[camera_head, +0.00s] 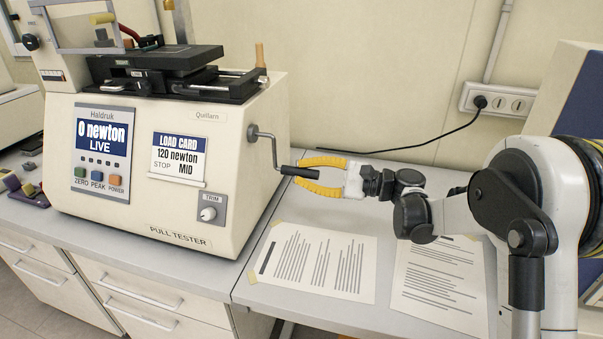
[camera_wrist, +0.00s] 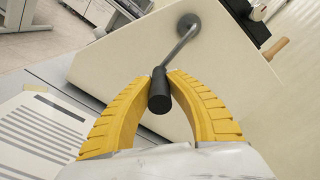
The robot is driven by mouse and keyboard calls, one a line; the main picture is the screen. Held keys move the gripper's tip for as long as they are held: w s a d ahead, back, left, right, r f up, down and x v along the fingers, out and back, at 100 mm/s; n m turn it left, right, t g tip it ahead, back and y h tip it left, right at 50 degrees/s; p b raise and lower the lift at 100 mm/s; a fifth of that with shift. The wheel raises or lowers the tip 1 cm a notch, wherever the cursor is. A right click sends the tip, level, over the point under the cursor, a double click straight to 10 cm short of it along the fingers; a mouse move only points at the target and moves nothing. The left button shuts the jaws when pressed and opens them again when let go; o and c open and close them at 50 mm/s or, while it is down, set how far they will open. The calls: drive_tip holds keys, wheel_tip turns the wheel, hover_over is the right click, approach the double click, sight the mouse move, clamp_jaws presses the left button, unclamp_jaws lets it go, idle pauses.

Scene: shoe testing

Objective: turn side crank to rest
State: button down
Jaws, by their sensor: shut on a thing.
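The side crank (camera_head: 265,143) is on the right wall of the cream pull tester (camera_head: 130,212). Its grey arm slants down from a round hub to a black handle (camera_head: 300,173) that points to the right. My gripper (camera_head: 298,172) has yellow fingers and is shut on the black handle. In the wrist view the crank's arm (camera_wrist: 181,45) runs up to the grey hub, and the black handle (camera_wrist: 159,98) sits between the yellow fingertips. The tester's live display (camera_head: 102,137) reads 0 newton. A load card (camera_head: 180,157) reads 120 newton, MID, with STOP beside it.
Two printed sheets (camera_head: 315,262) lie on the grey bench in front of my arm. A wall socket (camera_head: 500,100) with a black plug and cable is behind. A trim knob (camera_head: 208,213) is on the tester's front. Small coloured blocks lie at the far left.

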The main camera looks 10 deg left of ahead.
drive_tip(key=c, duration=1.2)
unclamp_jaws()
drive_tip(key=shift+r, duration=0.1)
drive_tip(key=shift+c, duration=0.2)
drive_tip(key=d, duration=1.2)
drive_tip(key=shift+s, duration=0.45)
drive_tip(key=s+d+f+n+t+h, duration=0.2)
drive_tip(key=s+d+n+t+h, duration=0.1)
drive_tip(key=s+d+h, duration=0.6)
drive_tip(key=s+d+f+n+t+h, duration=0.2)
drive_tip(key=s+d+n+h, duration=0.4)
drive_tip(key=s, duration=1.1)
drive_tip(key=d+f+h, duration=0.1)
drive_tip(key=d+h, duration=0.2)
drive_tip(key=d, duration=0.1)
drive_tip(key=shift+s+d+t, duration=0.25)
drive_tip(key=shift+s+t, duration=0.05)
drive_tip(key=shift+t, duration=0.1)
